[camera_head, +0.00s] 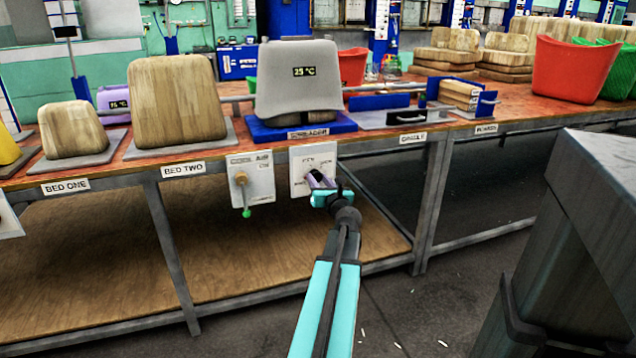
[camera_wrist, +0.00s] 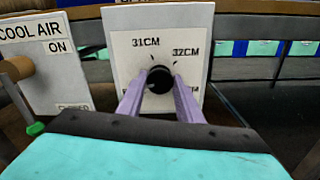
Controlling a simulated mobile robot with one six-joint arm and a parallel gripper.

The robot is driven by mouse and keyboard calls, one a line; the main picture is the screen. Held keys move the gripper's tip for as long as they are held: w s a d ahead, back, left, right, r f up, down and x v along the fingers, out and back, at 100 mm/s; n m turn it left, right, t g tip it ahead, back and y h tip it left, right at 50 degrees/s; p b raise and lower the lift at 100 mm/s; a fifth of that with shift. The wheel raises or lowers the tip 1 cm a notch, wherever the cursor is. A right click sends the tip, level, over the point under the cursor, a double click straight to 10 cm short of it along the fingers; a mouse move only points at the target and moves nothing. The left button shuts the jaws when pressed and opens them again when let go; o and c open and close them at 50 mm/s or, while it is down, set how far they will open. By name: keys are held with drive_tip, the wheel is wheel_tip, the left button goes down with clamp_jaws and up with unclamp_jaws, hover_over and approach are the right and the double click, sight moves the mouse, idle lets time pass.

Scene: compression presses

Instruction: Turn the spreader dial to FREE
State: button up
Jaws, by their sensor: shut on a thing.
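The spreader dial is a round black knob (camera_wrist: 159,80) on a white plate (camera_wrist: 120,50) in the wrist view. The plate is marked 31CM at upper left and 32CM at upper right. Lower markings are mostly hidden behind my fingers, and I cannot read FREE. My gripper (camera_wrist: 160,88) has its two lilac fingers on either side of the knob, shut on it. Which mark the knob points to is not clear. In the head view my gripper (camera_head: 316,180) reaches the white plate (camera_head: 299,168) below the SPREADER label (camera_head: 308,133), covering the knob.
A COOL AIR panel (camera_head: 251,170) with a lever and green tip stands just left of the dial plate. It also shows in the wrist view (camera_wrist: 45,60). The spreader's grey form (camera_head: 297,95), reading 25 °C, sits above on the bench. A dark block (camera_head: 600,220) stands at right.

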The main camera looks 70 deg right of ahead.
drive_tip(key=shift+s+f, duration=0.15)
idle(1.2)
drive_tip(key=o, duration=0.9)
drive_tip(key=shift+c, duration=0.2)
drive_tip(key=shift+o, duration=0.9)
drive_tip(key=shift+a, duration=0.15)
drive_tip(key=p+v, duration=0.6)
drive_tip(key=v, duration=0.4)
drive_tip(key=shift+s+a+r, duration=0.2)
drive_tip(key=shift+s+a, duration=0.05)
drive_tip(key=shift+s, duration=0.05)
drive_tip(key=p, duration=0.6)
drive_tip(key=shift+s+a+n, duration=0.25)
drive_tip(key=shift+n, duration=0.05)
